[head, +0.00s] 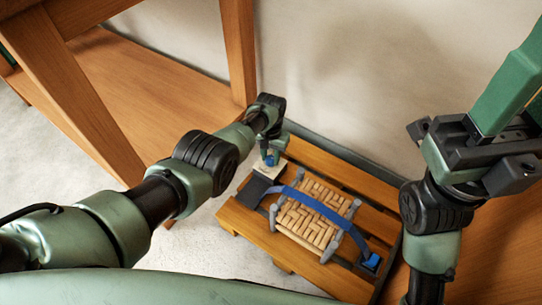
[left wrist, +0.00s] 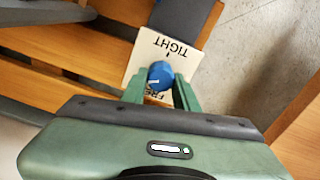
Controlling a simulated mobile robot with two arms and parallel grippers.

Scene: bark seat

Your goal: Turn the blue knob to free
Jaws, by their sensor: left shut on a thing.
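The blue knob (left wrist: 160,74) sits on a white plate (left wrist: 146,56) marked TIGHT at one end and FREE at the other, with FREE partly covered by my gripper. A pale mark shows on the knob's side, but I cannot tell exactly which word it points to. My left gripper (left wrist: 160,88) is shut on the knob, one green finger on each side. In the head view the knob (head: 270,160) is at the left end of the wooden pallet, under my left gripper (head: 269,154).
A woven bark seat (head: 312,214) with grey corner posts lies on the slatted pallet (head: 258,232), under a blue strap (head: 325,209). A blue buckle (head: 371,262) is at the strap's right end. A wooden table leg (head: 240,50) stands behind my left arm.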

